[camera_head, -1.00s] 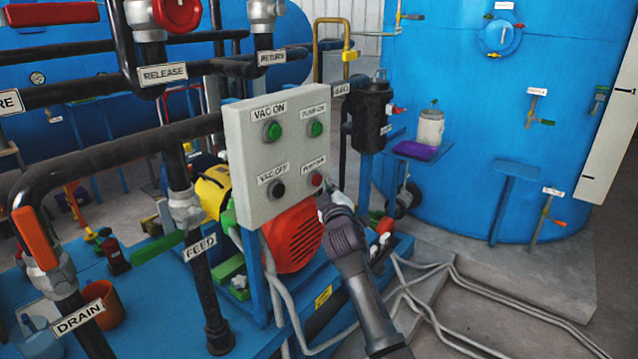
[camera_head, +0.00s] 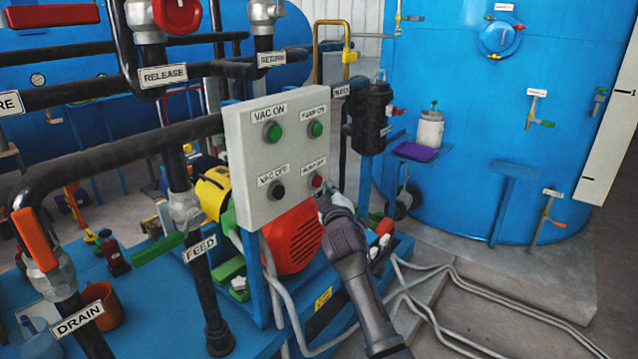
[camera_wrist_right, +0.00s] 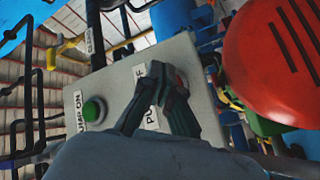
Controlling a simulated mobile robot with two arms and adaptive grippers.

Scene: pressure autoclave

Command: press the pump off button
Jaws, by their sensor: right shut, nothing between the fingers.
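The grey control box (camera_head: 285,205) carries the pump off button (camera_head: 317,181), a red button at its lower right under a label. The button also shows in the right wrist view (camera_wrist_right: 180,80), partly hidden behind my fingertips. My right gripper (camera_head: 325,206) is shut and empty just below and right of the button; its fingertips in the wrist view (camera_wrist_right: 160,80) are in front of the panel close to the button. I cannot tell whether they touch it. My left gripper is not in view.
The green pump on button (camera_head: 315,128) is above, the green vac on button (camera_head: 272,131) upper left and the dark vac off button (camera_head: 278,191) lower left. A red motor (camera_head: 293,238) is behind and below the box. Black pipes (camera_head: 120,150) stand at left.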

